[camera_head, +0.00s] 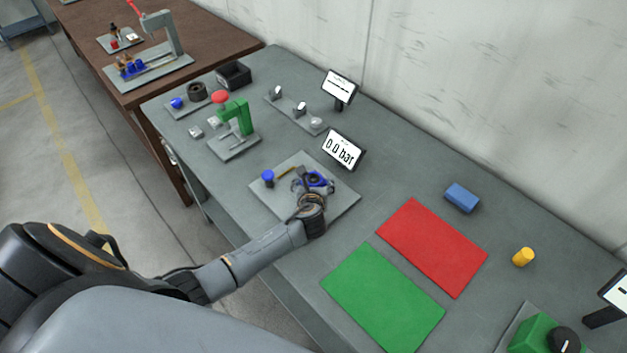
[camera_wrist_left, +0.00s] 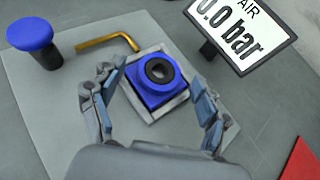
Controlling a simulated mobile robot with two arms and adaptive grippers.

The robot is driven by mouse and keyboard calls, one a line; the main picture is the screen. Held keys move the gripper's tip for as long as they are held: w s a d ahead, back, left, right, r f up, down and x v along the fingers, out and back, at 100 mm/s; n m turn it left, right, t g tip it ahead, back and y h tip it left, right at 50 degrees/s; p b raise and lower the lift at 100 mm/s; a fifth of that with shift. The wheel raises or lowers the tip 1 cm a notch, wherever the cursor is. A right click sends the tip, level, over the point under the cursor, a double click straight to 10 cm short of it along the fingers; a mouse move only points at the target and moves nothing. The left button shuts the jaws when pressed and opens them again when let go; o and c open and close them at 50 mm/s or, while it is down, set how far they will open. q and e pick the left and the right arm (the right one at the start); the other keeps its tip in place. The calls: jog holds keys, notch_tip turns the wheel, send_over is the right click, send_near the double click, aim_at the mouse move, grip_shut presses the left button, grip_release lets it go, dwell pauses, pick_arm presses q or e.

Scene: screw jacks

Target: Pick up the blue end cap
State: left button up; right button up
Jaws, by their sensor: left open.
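A blue square piece (camera_wrist_left: 152,92) with a black ring in its middle sits in a light grey square frame on a grey plate (camera_wrist_left: 60,115); it also shows in the head view (camera_head: 317,179). A second blue part, a round blue cap (camera_wrist_left: 30,35) on a dark stem, stands at the plate's far left corner, also in the head view (camera_head: 268,175). The pictures do not settle which one is called the end cap. My left gripper (camera_wrist_left: 153,82) is open, with one finger on each side of the square piece. Contact cannot be told. My right gripper is not in view.
A bent brass-coloured key (camera_wrist_left: 108,41) lies behind the square piece. A pressure display (camera_head: 343,151) stands close behind the plate. A green press (camera_head: 236,118) stands farther left. Red (camera_head: 432,246) and green mats (camera_head: 383,299) lie flat to the right.

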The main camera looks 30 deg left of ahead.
pick_arm(q)
jog(key=shift+w+a+f, duration=0.2)
jog(key=shift+w+f, duration=0.1)
jog(key=shift+w, duration=0.25)
jog(key=shift+s, duration=0.1)
jog(key=c, duration=1.4)
jog(key=shift+c, duration=0.6)
jog(key=shift+r, duration=0.15)
